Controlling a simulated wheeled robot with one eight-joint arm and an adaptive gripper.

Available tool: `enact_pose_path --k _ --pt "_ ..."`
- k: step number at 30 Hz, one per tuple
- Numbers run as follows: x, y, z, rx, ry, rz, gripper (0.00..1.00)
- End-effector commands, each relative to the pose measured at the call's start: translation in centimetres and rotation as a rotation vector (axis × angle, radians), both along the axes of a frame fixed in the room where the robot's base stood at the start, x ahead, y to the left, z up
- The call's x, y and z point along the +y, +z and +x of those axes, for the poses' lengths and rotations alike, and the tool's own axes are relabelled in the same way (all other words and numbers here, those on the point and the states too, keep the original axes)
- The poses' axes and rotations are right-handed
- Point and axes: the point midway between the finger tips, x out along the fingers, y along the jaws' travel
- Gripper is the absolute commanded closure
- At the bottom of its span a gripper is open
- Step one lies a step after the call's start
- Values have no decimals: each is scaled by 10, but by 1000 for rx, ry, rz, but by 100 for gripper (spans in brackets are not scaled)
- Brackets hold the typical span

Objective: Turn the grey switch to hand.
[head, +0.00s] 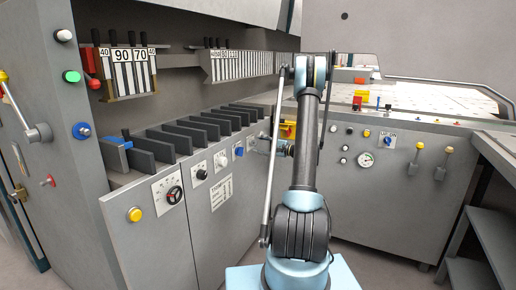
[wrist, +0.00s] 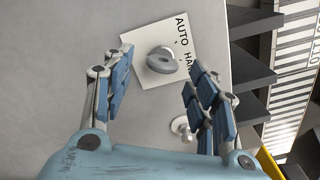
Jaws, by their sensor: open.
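The grey switch (wrist: 161,61) is a round knob with a raised grip bar. It sits on a white plate (wrist: 150,94) lettered AUTO and HAN, with the last letter hidden by a finger. I cannot tell for sure which mark the bar points to. My gripper (wrist: 156,66) is open, its blue-padded fingers to the left and right of the switch in the wrist view, with a gap on each side. Nothing is between the pads except the view of the switch. In the head view my gripper (head: 267,147) is small, close to the cabinet front, and hides the switch.
A small pale metal knob (wrist: 183,128) is beside the right finger. Black dividers (wrist: 250,72) stand to the right. A control panel (head: 400,190) is at right.

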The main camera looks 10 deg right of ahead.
Motion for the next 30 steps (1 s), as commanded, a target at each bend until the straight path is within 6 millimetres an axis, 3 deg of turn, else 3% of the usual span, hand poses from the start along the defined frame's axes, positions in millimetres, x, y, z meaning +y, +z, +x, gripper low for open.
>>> enact_pose_path --k 9,15,30 --pt "-51 -1 -36 1 -4 -1 47" --pt "-73 -1 -52 2 -1 -1 47" --pt "-81 -1 -59 1 0 -2 47"
